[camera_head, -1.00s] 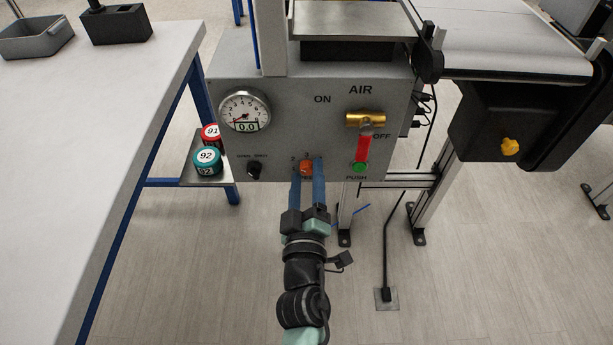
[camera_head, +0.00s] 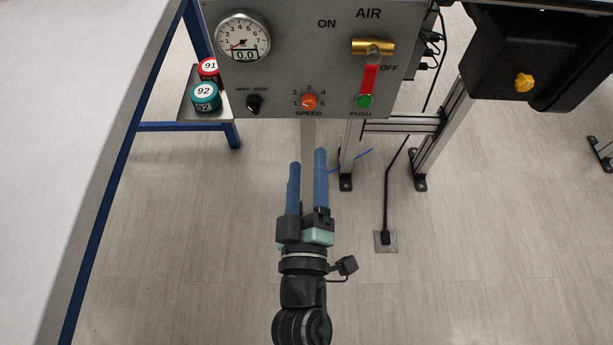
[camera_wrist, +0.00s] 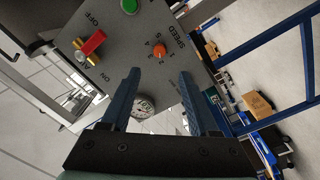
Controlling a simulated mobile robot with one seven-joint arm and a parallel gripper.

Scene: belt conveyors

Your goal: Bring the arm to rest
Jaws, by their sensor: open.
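My gripper (camera_head: 306,170) is open and empty, with its two blue fingers apart. In the head view it is below the grey control panel (camera_head: 285,75), clear of it. The orange speed knob (camera_head: 309,101) sits on the panel's lower edge, above the fingers in the picture. In the wrist view the knob (camera_wrist: 159,50) shows beyond the gap between the fingers (camera_wrist: 158,80), not touched by either. The red valve handle (camera_head: 370,78) hangs down by the OFF mark. The gauge (camera_head: 243,38) reads 0.0.
A red can (camera_head: 208,69) and a teal can (camera_head: 205,97) stand on a small shelf left of the panel. A white table (camera_head: 75,120) is at the left. Metal conveyor legs (camera_head: 436,145) are at the right. The floor around my arm is clear.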

